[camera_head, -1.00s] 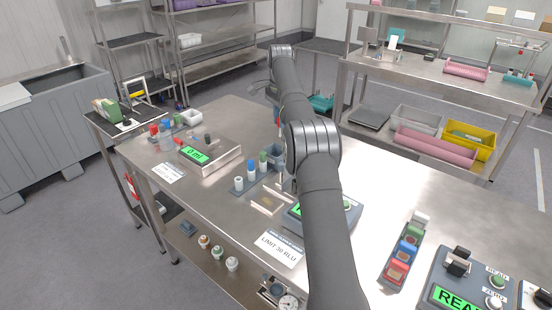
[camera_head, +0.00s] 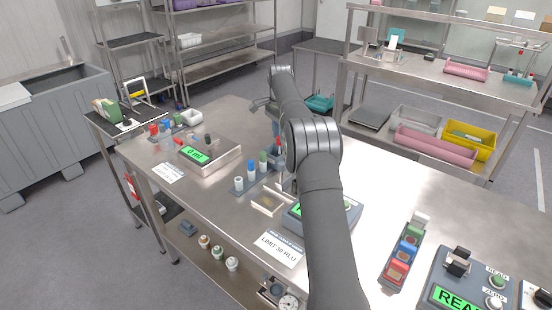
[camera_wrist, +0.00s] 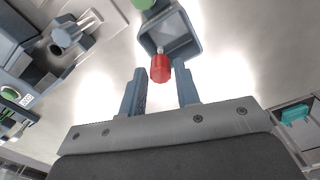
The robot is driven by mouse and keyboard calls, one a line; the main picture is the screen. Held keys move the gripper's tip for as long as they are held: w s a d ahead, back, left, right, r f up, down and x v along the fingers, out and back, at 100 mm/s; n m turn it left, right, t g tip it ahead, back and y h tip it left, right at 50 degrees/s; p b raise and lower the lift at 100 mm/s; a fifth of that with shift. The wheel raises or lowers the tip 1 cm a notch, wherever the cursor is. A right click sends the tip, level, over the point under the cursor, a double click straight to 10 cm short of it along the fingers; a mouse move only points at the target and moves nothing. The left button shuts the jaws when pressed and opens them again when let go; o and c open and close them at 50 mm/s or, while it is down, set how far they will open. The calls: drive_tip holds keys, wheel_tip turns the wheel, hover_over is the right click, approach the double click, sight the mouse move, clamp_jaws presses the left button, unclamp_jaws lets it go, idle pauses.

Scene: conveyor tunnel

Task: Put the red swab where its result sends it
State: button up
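The red swab (camera_wrist: 160,70) shows its red cap in the wrist view, with a pale stem running into a square grey cup (camera_wrist: 186,46). My gripper (camera_wrist: 160,72) is open, its two fingers on either side of the cap with a gap at each side. In the head view, a small red patch of the swab (camera_head: 278,142) shows beside my arm; the gripper is mostly hidden there. A reader with a green display (camera_head: 297,209) is largely hidden behind my arm. A sign reading LIMIT 30 RLU (camera_head: 278,248) lies in front of it.
A rack of white, blue and green capped tubes (camera_head: 251,168) stands left of my arm. Coloured blocks (camera_head: 407,250) and a control box (camera_head: 470,275) stand right.

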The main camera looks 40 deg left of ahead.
drive_tip(key=shift+o, duration=1.4)
drive_tip(key=shift+r, duration=3.75)
drive_tip(key=shift+f, duration=1.05)
